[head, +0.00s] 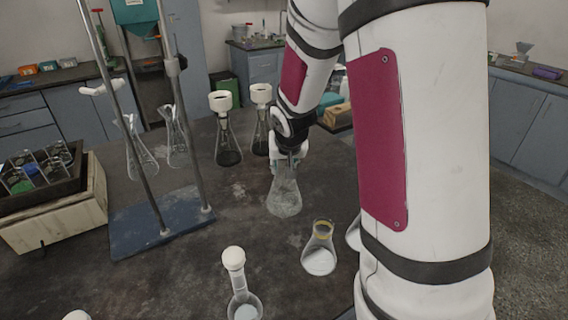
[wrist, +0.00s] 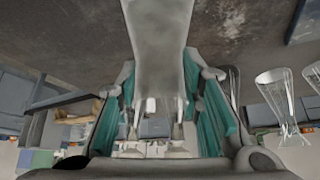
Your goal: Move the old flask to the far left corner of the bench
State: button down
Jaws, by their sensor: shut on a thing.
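The old flask, a cloudy, stained conical glass flask (head: 285,197), is upright in the middle of the bench (head: 160,285) in the head view. My gripper (head: 288,163) is shut on its neck from above. In the wrist view the flask (wrist: 160,45) stands out between the teal finger pads of my gripper (wrist: 160,108). I cannot tell whether its base touches the bench or hangs just above it. The flask's mouth is hidden by the gripper.
A metal stand with a blue base (head: 160,222) stands left of the flask. Clear flasks (head: 178,145) and black-filled filter flasks (head: 228,145) stand behind. A wooden box (head: 85,205) is at the left. A white-filled flask (head: 320,258) and a stoppered flask (head: 243,300) are in front.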

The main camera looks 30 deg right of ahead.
jog(key=c, duration=1.1)
grip_release()
jog(key=p+v, duration=0.1)
jog(key=v, duration=1.1)
jog(key=s+a+r+n+g+y, duration=0.1)
jog(key=s+a, duration=0.5)
jog(key=s, duration=0.6)
jog(key=s+a+r+n+g+y, duration=0.1)
jog(key=s+a+r+n, duration=0.3)
jog(key=s, duration=0.9)
jog(key=a, duration=0.2)
jog(key=shift+s+a+g+y, duration=0.2)
jog(key=shift+a+g+y, duration=0.1)
jog(key=shift+a+y, duration=0.1)
